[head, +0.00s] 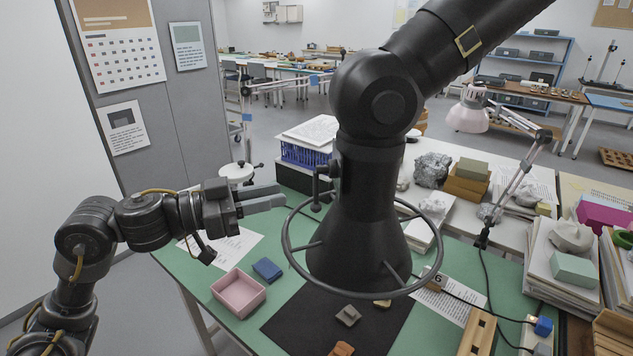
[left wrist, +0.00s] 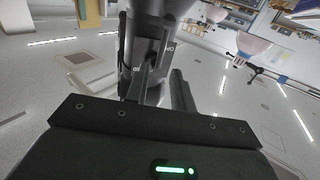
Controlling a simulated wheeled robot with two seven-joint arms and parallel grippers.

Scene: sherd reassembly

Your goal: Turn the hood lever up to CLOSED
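The black extraction hood (head: 362,225) hangs from its jointed arm over the bench, with a wire ring around its lower part. The hood lever (head: 317,188) is on the left side of the hood's neck, and its handle hangs down. My left gripper (head: 285,196) reaches in from the left, its two fingers apart and pointing at the lever, with a small gap to it. In the left wrist view the open fingers (left wrist: 160,88) point at the hood's dark neck (left wrist: 150,35), where part of a pale label shows. The fingers look empty. My right gripper is out of view.
On the green bench lie a pink tray (head: 239,292), a blue block (head: 267,269) and a dark mat (head: 300,325) with sherds. The hood ring (head: 290,250) passes just below and beside my left fingers. A pink lamp (head: 468,112) stands at right.

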